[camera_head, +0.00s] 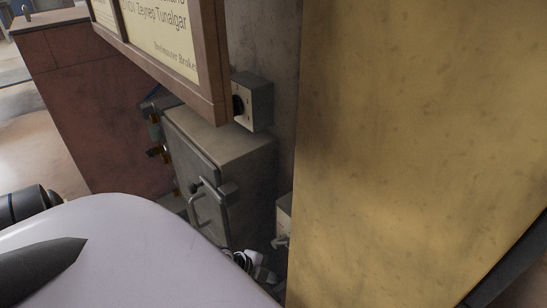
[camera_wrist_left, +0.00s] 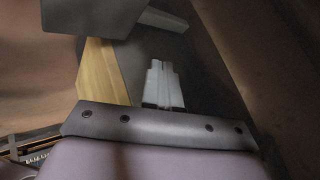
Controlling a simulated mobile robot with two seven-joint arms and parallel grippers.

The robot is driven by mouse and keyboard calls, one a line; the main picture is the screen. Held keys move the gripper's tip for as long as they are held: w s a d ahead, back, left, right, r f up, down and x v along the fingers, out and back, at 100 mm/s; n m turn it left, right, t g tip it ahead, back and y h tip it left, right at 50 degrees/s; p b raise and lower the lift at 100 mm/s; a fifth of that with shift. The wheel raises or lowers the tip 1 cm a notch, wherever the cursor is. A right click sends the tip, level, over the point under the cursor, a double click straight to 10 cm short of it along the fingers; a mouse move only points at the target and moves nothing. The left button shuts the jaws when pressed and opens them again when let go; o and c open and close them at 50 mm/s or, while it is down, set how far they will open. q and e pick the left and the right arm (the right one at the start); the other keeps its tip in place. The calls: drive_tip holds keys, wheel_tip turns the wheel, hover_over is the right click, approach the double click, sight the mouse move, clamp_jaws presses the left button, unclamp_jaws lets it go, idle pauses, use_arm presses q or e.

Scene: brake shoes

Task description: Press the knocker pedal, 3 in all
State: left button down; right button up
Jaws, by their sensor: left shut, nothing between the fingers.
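My left gripper (camera_head: 257,267) is low in the head view, beside the grey cabinet and left of the yellow panel. In the left wrist view its pale fingers (camera_wrist_left: 163,84) are together, with nothing seen between them. A small pale box (camera_head: 284,214) with a metal lever (camera_head: 281,241) is at the wall just above and right of the gripper, partly hidden by the yellow panel. It may be the knocker pedal; I cannot tell for sure. In the left wrist view a dark block (camera_wrist_left: 95,18) with a light bar is beyond the fingertips. Contact cannot be made out. My right gripper is not in view.
A grey cabinet (camera_head: 230,150) with a handle stands left of the gripper. A yellow panel (camera_head: 410,150) fills the right side and hides what is behind it. A framed sign (camera_head: 165,35) and a switch box (camera_head: 257,102) are above the cabinet. A reddish wall (camera_head: 90,110) is at left.

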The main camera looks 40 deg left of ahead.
sight(276, 291)
use_arm(q)
drive_tip(key=shift+f+b, duration=0.45)
drive_tip(key=shift+f, duration=1.35)
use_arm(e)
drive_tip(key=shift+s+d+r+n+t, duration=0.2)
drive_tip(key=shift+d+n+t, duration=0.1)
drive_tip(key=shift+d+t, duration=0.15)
use_arm(q)
drive_tip(key=shift+f, duration=0.1)
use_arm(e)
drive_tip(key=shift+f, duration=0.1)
use_arm(q)
drive_tip(key=shift+s+f, duration=0.1)
drive_tip(key=shift+f, duration=0.2)
